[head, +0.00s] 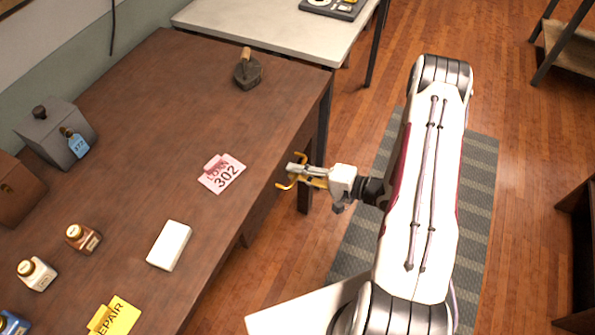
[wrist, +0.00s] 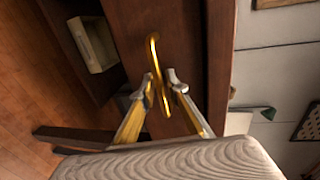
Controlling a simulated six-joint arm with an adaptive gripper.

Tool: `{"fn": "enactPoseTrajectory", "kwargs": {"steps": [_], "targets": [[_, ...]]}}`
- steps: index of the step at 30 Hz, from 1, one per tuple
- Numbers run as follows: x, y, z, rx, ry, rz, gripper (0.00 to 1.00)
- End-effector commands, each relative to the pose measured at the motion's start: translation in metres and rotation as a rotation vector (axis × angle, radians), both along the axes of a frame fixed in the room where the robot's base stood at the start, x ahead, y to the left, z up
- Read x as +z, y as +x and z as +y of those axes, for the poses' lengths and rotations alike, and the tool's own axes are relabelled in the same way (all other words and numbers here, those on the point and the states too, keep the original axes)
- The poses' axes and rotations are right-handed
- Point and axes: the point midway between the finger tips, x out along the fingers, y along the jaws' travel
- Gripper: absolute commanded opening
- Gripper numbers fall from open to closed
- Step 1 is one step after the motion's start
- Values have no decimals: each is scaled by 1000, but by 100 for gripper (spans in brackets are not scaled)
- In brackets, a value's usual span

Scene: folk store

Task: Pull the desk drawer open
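The brown wooden desk (head: 150,120) fills the left of the head view. Its drawer front (wrist: 187,35) shows in the wrist view as a dark reddish panel with a curved gold handle (wrist: 153,50). The handle also shows in the head view (head: 283,186), just off the desk's right side. My gripper (head: 298,178) reaches it from the right. The drawer looks about flush with the desk; any small gap is hidden.
On the desktop are a pink 302 tag (head: 222,174), a white block (head: 170,245), small bottles (head: 83,238), a yellow card (head: 115,317), a grey box (head: 55,135) and an iron (head: 248,72). A pale table (head: 280,25) stands behind. Floor right of the desk is open, with a striped rug (head: 480,190).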

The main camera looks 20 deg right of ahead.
Motion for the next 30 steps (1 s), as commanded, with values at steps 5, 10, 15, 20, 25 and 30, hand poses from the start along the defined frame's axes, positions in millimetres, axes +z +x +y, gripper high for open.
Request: {"fn": "enactPoseTrajectory", "kwargs": {"steps": [5,10,15,20,25,30], "targets": [[0,0,0,0,0,0,14],[0,0,0,0,0,0,0],[0,0,0,0,0,0,0],[0,-2,-3,-1,0,0,0],[0,-9,-10,-2,0,0,0],[0,-23,-24,-4,-1,0,0]]}}
